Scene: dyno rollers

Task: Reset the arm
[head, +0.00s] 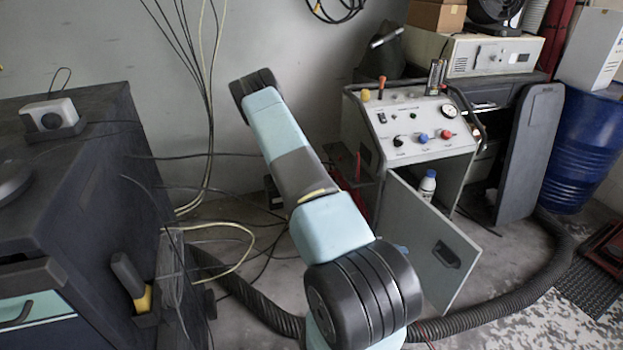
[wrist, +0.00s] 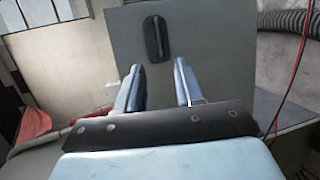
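My gripper (wrist: 160,68) shows in the wrist view with its two blue-grey fingers apart and nothing between them. Beyond the fingertips is a grey cabinet door (wrist: 210,40) with a dark recessed handle (wrist: 157,38). I cannot tell how far the fingers are from the door. In the head view my arm (head: 300,175) runs up through the middle, bent at a large dark joint. My gripper cannot be made out there. The same door (head: 420,240) hangs open below the control console (head: 415,125).
A white bottle (head: 427,185) with a blue cap stands in the open cabinet. A corrugated black hose (head: 500,312) crosses the floor. A dark workbench (head: 80,180) is at the left, with loose cables (head: 205,100) by the wall. A blue barrel (head: 580,150) stands at the right.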

